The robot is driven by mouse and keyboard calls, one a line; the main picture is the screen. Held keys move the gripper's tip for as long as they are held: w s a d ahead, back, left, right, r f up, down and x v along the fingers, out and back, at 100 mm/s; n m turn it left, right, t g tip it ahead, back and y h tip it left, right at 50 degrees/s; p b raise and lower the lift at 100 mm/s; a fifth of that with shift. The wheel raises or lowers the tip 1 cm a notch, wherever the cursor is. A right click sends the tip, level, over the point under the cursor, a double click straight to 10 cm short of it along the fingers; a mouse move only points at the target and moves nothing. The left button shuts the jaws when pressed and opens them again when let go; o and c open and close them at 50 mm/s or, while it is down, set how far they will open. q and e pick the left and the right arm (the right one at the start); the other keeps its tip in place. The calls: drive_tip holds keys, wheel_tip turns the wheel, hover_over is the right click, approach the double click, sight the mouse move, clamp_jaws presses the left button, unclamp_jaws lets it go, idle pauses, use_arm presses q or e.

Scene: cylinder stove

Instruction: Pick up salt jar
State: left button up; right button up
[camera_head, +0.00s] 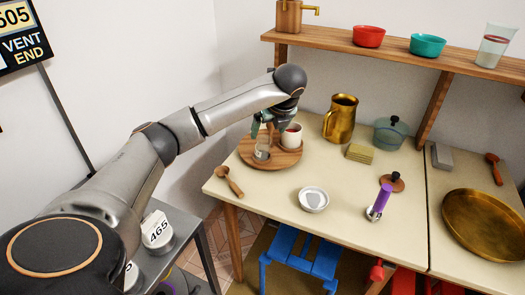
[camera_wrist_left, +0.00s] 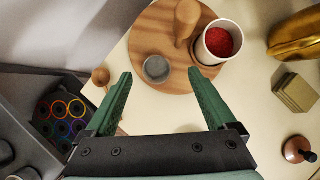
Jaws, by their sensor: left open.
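A small clear jar with a grey round top, which looks like the salt jar (camera_head: 262,152), stands on a round wooden tray (camera_head: 247,158). It also shows in the left wrist view (camera_wrist_left: 157,69), seen from above. A white cup of red powder (camera_head: 291,137) stands close beside it on the tray, also in the wrist view (camera_wrist_left: 219,42). My left gripper (camera_head: 270,124) is open and empty above the tray. In the wrist view its green fingers (camera_wrist_left: 161,75) spread to either side of the jar; contact cannot be seen. My right gripper is out of view.
A wooden handled piece (camera_wrist_left: 186,22) shows on the tray. A brass pitcher (camera_head: 341,118), stacked yellowish blocks (camera_head: 359,153) and a teal pot (camera_head: 390,133) stand to the right. A wooden scoop (camera_head: 230,181) lies at the table's left edge. The table front centre holds a small white dish (camera_head: 313,199).

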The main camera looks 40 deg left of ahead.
sight(264, 160)
use_arm(q)
drive_tip(key=x, duration=0.4)
drive_tip(key=shift+s+a+f, duration=0.1)
drive_tip(key=shift+s+f, duration=0.15)
drive_tip(key=shift+f, duration=0.05)
drive_tip(key=shift+c, duration=0.2)
clamp_jaws()
idle(0.4)
